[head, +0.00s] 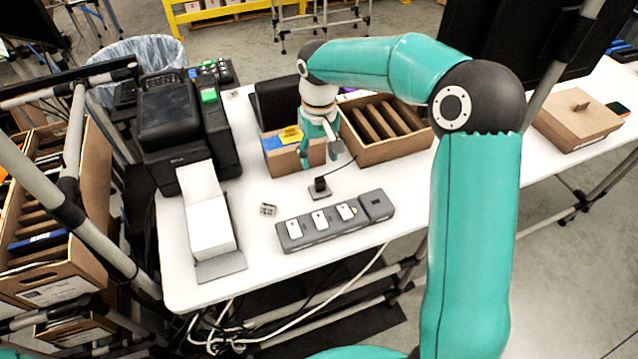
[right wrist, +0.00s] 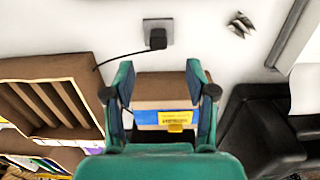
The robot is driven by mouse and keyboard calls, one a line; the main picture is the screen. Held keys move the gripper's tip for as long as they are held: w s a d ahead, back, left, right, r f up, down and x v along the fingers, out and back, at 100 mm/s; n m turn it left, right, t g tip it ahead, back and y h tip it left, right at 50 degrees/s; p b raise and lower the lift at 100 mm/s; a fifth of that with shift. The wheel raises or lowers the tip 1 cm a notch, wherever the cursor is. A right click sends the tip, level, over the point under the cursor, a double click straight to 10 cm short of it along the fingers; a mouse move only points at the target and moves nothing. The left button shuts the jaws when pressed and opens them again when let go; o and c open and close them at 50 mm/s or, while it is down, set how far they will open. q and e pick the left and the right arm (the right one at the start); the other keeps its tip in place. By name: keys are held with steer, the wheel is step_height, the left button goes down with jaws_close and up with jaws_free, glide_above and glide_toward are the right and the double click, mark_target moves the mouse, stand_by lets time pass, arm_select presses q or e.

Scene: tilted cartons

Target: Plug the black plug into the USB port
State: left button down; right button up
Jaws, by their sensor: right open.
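The black plug (head: 320,185) stands on a small grey plate (head: 325,194) on the white table, with a thin black cable running back from it. It also shows in the right wrist view (right wrist: 157,39), beyond the fingertips. A long grey block (head: 305,229) with several white-faced sockets lies nearer the table's front edge; which one is the USB port I cannot tell. My right gripper (head: 320,158) hangs behind the plug, above and in front of a small carton. In the right wrist view its fingers (right wrist: 160,75) are spread with nothing held between them. My left gripper is not in view.
A carton with blue and yellow labels (head: 283,160) and a divided carton (head: 378,150) stand close behind the plug. A small metallic piece (head: 267,209) lies left of it. A black printer (head: 172,130) stands at left. A closed carton (head: 575,128) is far right.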

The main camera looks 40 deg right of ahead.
mark_target(320, 178)
steer(key=shift+f, duration=1.7)
steer(key=shift+d+f+p, duration=0.1)
steer(key=shift+f+p, duration=0.7)
steer(key=shift+f, duration=1.8)
steer(key=c, duration=1)
